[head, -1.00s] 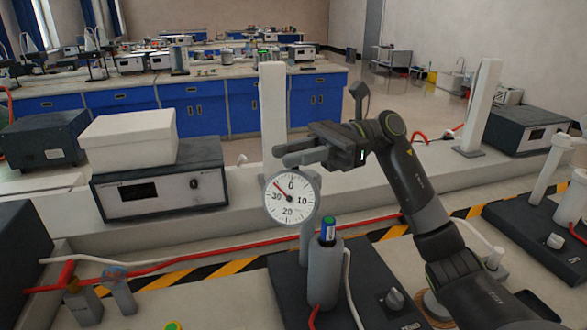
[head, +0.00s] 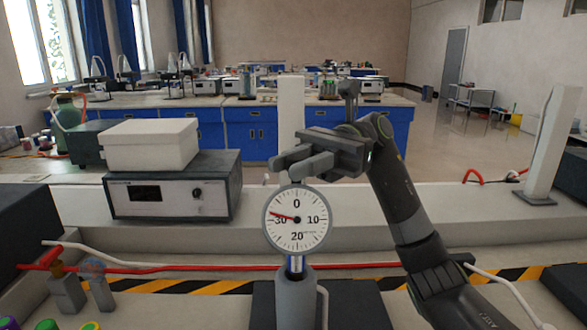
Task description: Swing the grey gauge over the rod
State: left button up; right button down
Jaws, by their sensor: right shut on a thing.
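The grey gauge (head: 297,232) has a round white dial with a red needle pointing left, near the 30. My right gripper (head: 285,167) is at the top of the gauge, shut on it; the exact grip point is hard to see. The rod (head: 296,264) is a short shiny piece with a blue band, standing upright in a grey cylindrical holder (head: 296,300). In the picture its top lies directly beneath the dial; I cannot tell whether they touch. My left gripper is not in view.
A white box (head: 150,143) sits on a grey instrument (head: 170,190) at left. White posts stand behind my right gripper (head: 291,115) and at right (head: 551,145). A red hose (head: 220,267) crosses behind the holder. Two small fittings (head: 68,293) stand at front left.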

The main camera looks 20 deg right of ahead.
dwell(0.4)
jog(key=c, duration=1.2)
grip_release()
jog(key=shift+d, duration=0.1)
jog(key=shift+c, duration=0.2)
jog(key=b+v, duration=0.1)
jog(key=v, duration=1.1)
jog(key=shift+w, duration=0.15)
